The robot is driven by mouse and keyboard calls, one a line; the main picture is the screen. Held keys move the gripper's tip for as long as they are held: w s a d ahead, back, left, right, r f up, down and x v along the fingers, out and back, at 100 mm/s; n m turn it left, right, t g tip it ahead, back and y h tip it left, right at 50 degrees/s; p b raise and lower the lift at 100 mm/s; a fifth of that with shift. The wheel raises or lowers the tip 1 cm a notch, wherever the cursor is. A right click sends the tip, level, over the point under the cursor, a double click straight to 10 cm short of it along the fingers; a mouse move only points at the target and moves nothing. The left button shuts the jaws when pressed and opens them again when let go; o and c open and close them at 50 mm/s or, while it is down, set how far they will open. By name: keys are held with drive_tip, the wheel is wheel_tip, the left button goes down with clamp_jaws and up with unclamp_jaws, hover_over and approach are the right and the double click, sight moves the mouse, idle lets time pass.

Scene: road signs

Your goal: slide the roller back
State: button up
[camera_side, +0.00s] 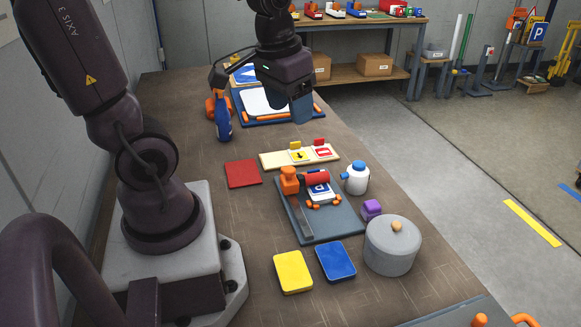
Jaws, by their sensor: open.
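The roller (315,178) is a red cylinder beside an orange upright block (289,181). It lies across the far part of a blue-grey board (325,228), over a small white and blue sign plate (322,193) held by orange clips. A metal strip runs along the board's left side.
A white bottle (356,178), purple block (372,209) and grey lidded pot (391,250) stand right of the board. Yellow (293,272) and blue (336,261) pads lie in front. A cream strip (275,159) with signs lies behind; a red pad (242,174) lies left.

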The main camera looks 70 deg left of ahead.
sight(289, 169)
drive_tip(key=w+a+f+n+g, duration=0.1)
drive_tip(key=w+a+f+n, duration=0.15)
drive_tip(key=a+f, duration=0.3)
drive_tip(key=w+a+f+n+g, duration=0.1)
drive_tip(key=a+f+n, duration=0.25)
drive_tip(key=a, duration=0.35)
drive_tip(key=shift+m+h, duration=0.3)
drive_tip(key=shift+m, duration=0.1)
wheel_tip(289, 169, down, 13)
drive_tip(key=shift+f, duration=0.1)
